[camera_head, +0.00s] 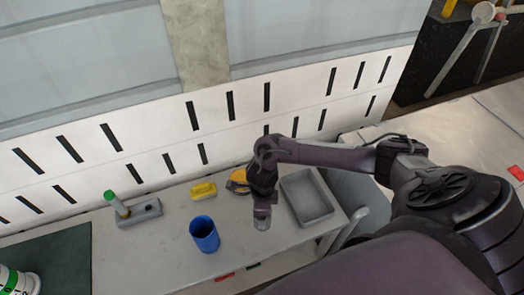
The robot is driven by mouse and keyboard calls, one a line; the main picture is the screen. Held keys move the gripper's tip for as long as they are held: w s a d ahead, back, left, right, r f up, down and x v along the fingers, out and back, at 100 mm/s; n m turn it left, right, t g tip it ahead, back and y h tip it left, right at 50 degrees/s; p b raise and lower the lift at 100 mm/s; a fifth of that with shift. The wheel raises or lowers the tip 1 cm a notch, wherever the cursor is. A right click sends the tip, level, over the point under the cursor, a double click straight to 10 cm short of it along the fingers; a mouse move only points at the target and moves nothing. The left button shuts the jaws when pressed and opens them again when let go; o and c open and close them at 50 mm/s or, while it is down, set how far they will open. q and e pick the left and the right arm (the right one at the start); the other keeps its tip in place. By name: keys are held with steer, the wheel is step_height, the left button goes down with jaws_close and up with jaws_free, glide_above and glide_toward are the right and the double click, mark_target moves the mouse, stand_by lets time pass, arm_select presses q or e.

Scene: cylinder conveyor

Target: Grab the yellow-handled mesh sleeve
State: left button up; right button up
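I cannot clearly make out a mesh sleeve. A small yellow object (203,190) lies on the pale table left of my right arm. A yellow-orange object with a dark part (238,180) lies just behind my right wrist, partly hidden by it. Either may be the yellow-handled thing; I cannot tell. My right gripper (262,223) points down over the table, between the blue cup and the grey tray, in front of the yellow-orange object. Its fingers are too small and dark to tell open from shut. My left gripper is not in view.
A blue cup (204,236) stands left of the gripper. A shallow grey tray (325,213) lies to its right. A green-topped piece (110,198) leans at a grey block (147,210). A dark green mat (65,255) and a white-green cylinder (18,283) are at lower left. A slotted white wall (230,125) stands behind.

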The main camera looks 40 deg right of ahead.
steer(key=shift+c, duration=0.2)
steer(key=c, duration=1.6)
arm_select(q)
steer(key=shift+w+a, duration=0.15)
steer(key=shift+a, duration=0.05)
arm_select(e)
steer(key=shift+o, duration=0.2)
steer(key=shift+r, duration=0.15)
